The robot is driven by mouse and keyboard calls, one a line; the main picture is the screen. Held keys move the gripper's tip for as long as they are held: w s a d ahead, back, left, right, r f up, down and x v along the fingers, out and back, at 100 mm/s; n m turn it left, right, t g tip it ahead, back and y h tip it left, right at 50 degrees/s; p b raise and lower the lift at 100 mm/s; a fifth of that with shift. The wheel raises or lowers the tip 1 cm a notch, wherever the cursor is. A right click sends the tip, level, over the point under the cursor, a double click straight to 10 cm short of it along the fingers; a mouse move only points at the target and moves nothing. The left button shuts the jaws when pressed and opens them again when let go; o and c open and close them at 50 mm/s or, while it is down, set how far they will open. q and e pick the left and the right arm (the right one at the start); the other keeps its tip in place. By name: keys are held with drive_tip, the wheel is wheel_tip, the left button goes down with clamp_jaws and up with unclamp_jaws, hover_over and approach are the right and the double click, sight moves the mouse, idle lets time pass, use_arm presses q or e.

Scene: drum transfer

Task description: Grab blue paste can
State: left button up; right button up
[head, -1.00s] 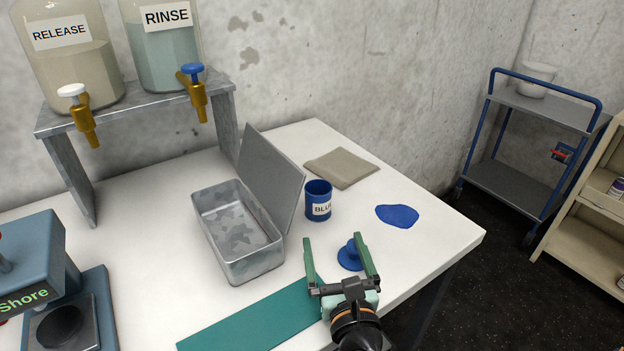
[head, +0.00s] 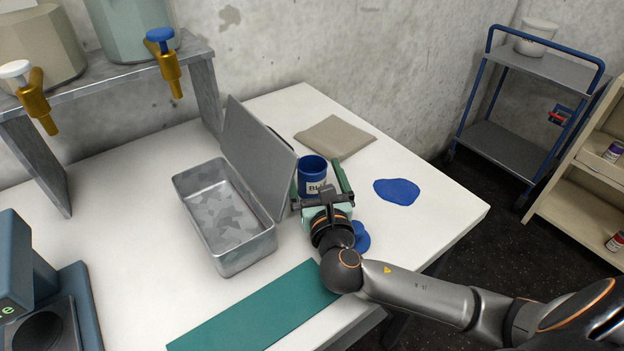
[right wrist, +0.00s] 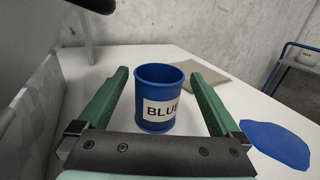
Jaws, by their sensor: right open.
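The blue paste can (head: 312,172) stands upright and open-topped on the white table, with a white label reading BLUE in the right wrist view (right wrist: 160,88). My right gripper (head: 321,178) is open, its two green fingers on either side of the can. In the right wrist view the fingers (right wrist: 160,95) flank the can with a visible gap on each side. The gripper's body hides the can's lower part in the head view. My left gripper is not in view.
An open metal tin (head: 245,262) with its raised lid (head: 258,160) stands close left of the gripper. A blue lid-like piece (head: 361,240) lies beside my right wrist. A blue puddle (head: 397,191), a folded cloth (head: 335,137) and a green mat (head: 250,312) lie on the table (head: 440,215).

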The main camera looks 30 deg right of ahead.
sight(310, 157)
drive_tip(key=x, duration=0.5)
drive_tip(key=shift+w+r, duration=0.1)
drive_tip(key=shift+r, duration=0.1)
drive_tip(key=shift+c, duration=0.4)
drive_tip(key=c, duration=1.3)
drive_tip(key=shift+c, duration=0.7)
drive_tip(key=shift+r, duration=0.15)
